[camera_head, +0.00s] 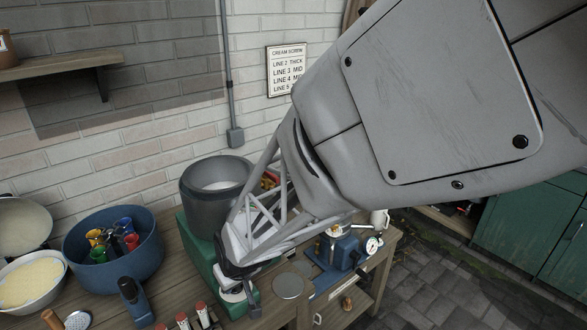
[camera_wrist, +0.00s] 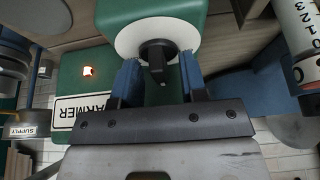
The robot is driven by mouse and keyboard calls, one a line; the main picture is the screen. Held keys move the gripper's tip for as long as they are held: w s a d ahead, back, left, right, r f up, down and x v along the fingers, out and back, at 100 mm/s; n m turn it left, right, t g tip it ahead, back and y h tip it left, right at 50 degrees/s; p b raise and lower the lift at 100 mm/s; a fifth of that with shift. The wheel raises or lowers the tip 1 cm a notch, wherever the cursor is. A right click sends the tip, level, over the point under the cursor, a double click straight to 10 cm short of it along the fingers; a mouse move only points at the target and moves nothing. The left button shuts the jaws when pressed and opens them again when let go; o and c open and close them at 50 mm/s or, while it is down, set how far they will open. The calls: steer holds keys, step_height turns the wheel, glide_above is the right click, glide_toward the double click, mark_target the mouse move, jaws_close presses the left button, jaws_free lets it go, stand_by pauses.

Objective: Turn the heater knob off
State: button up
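The heater is a green box (camera_head: 190,236) under a grey pot on the bench. A black knob (camera_wrist: 156,58) with a pointer bar sits on a round white dial (camera_wrist: 128,42). My gripper (camera_wrist: 158,66) is open, with one blue finger on each side of the knob and a gap visible on both sides. In the head view my gripper (camera_head: 236,280) is at the heater's front, and the knob is mostly hidden.
The grey pot (camera_head: 206,197) stands on the heater. A blue tub (camera_head: 90,258) with coloured cups is at left, beside a pale bowl (camera_head: 30,284). A blue device with a gauge (camera_head: 345,250) stands at right. Several red-and-white tubes (camera_head: 200,315) are at the front.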

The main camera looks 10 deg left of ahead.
steer(key=shift+c, duration=0.4)
jaws_close()
